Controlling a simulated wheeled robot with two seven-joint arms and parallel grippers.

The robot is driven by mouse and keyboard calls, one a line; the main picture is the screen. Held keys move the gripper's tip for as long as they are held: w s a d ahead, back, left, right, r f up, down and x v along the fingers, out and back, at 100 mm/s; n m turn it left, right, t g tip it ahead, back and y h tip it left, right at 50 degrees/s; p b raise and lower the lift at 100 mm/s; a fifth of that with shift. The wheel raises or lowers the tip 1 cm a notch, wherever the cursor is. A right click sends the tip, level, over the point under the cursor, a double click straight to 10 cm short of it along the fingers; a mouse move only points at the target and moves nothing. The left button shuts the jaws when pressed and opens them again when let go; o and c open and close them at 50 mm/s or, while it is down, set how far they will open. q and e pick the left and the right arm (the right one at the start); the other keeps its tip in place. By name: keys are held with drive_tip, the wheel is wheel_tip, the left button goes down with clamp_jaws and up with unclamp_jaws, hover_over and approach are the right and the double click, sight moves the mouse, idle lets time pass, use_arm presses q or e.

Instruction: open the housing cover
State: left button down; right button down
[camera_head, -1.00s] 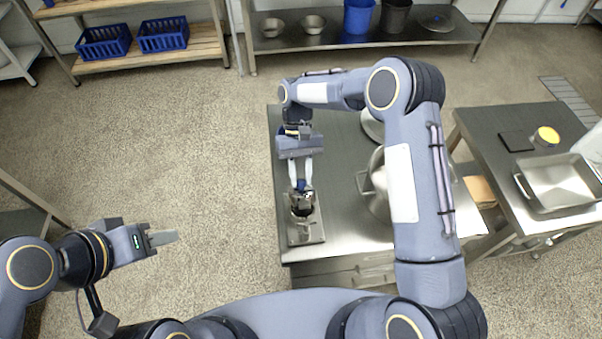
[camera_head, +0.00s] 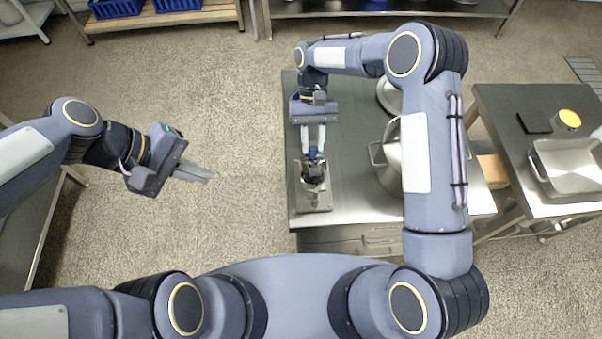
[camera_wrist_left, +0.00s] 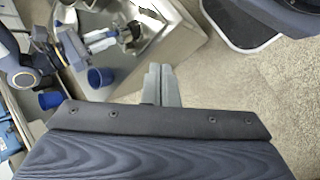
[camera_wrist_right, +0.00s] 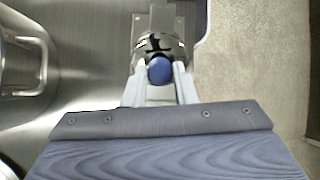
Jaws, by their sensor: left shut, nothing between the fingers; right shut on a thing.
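The colloid mill (camera_head: 315,200) stands on the left part of the steel table. Its metal base plate and dark, shiny round housing (camera_wrist_right: 150,46) show in the right wrist view. A blue knob (camera_wrist_right: 159,70) sits at the near side of the housing. My right gripper (camera_head: 313,150) reaches down at the mill, with its pale fingers shut on the blue knob. The fingers and wrist hide part of the housing and cover, so whether the cover is open cannot be told. My left gripper (camera_head: 207,178) is shut and empty, in the air over the floor left of the table.
A large steel pot (camera_head: 392,165) stands right of the mill on the steel table (camera_head: 350,128). A side table at the right holds a steel tray (camera_head: 565,168) and a yellow-lidded jar (camera_head: 569,119). The floor left of the steel table is clear.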

use_arm(q)
drive_tip(key=w+d+f+n+g+h, duration=0.2)
drive_tip(key=w+d+f+n+h, duration=0.25)
drive_tip(key=f+n, duration=0.35)
drive_tip(key=w+d+f+n+g+h, duration=0.25)
drive_tip(key=w+d+f+n, duration=0.25)
drive_tip(key=f+n, duration=0.3)
drive_tip(key=shift+m+t+h, duration=0.25)
drive_tip(key=shift+m+h, duration=0.05)
drive_tip(key=x, duration=1)
drive_tip(key=shift+w+d+f, duration=0.1)
drive_tip(key=shift+w+f, duration=0.05)
drive_tip(key=shift+f, duration=0.2)
drive_tip(key=shift+r, duration=0.1)
drive_tip(key=shift+w+r, duration=0.5)
drive_tip(key=shift+r, duration=0.1)
use_arm(e)
drive_tip(key=c, duration=1.2)
unclamp_jaws()
drive_tip(key=shift+o, duration=0.2)
